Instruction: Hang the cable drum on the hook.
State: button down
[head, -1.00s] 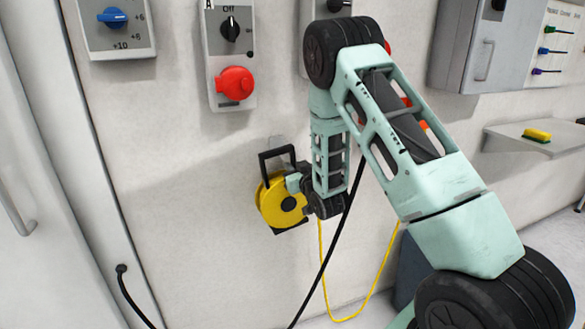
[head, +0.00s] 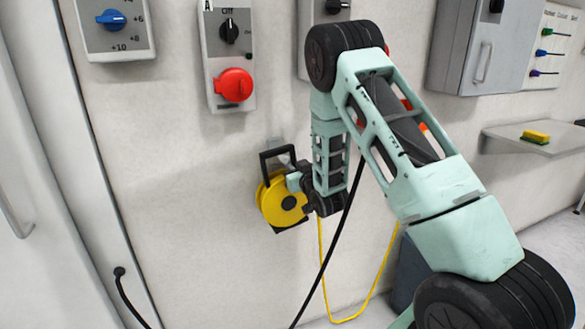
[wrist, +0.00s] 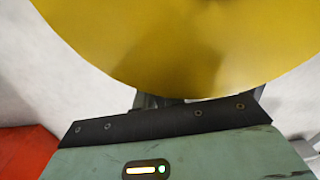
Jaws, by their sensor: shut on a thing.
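The yellow cable drum (head: 272,207) with its black frame and handle (head: 265,163) is close to the white wall in the head view, below the red knob. My gripper (head: 297,180) is shut on the drum at its right side; the fingertips are mostly hidden. In the wrist view the yellow drum (wrist: 190,50) fills the top, just beyond my gripper's dark edge. A small grey metal piece (head: 275,143), perhaps the hook's plate, shows on the wall behind the handle. I cannot tell whether the handle is on a hook.
Control boxes with a blue knob (head: 112,18) and a red knob (head: 234,86) are on the wall above. A yellow cable (head: 322,270) hangs from the drum, and a black cable (head: 322,272) runs below my arm. A shelf (head: 530,139) with a yellow sponge is at right.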

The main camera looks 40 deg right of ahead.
jog(key=shift+w+d+r, duration=0.15)
jog(key=shift+w+d, duration=0.3)
jog(key=shift+d, duration=0.05)
dwell(0.3)
